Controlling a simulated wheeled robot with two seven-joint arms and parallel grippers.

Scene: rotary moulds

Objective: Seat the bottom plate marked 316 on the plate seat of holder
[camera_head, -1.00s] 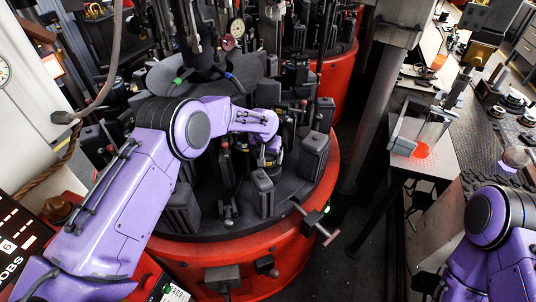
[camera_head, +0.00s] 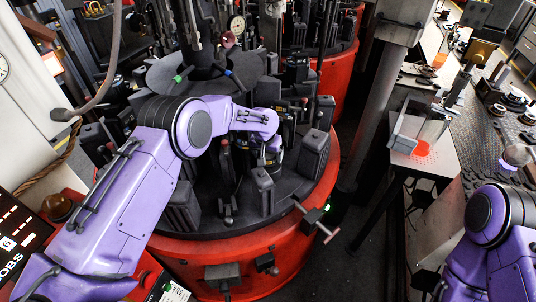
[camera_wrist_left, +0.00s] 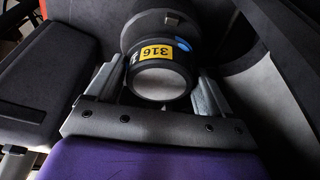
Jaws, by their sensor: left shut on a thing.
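The bottom plate (camera_wrist_left: 160,80) is a short dark cylinder with a pale round face and a yellow label marked 316, which appears upside down in the left wrist view. My left gripper (camera_wrist_left: 157,74) is shut on it, one finger on each side. A larger dark round part (camera_wrist_left: 158,27) with a small notch lies directly beyond the plate, apparently the holder's seat. I cannot tell whether the two touch. In the head view my left gripper (camera_head: 266,158) is low among the black stations of the red-based machine, and the plate is mostly hidden.
Black upright blocks (camera_head: 314,153) and (camera_head: 262,190) stand close around the left gripper on the round table. A dark block (camera_wrist_left: 45,75) and a curved wall lie close in the left wrist view. A side table (camera_head: 440,155) stands at the right.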

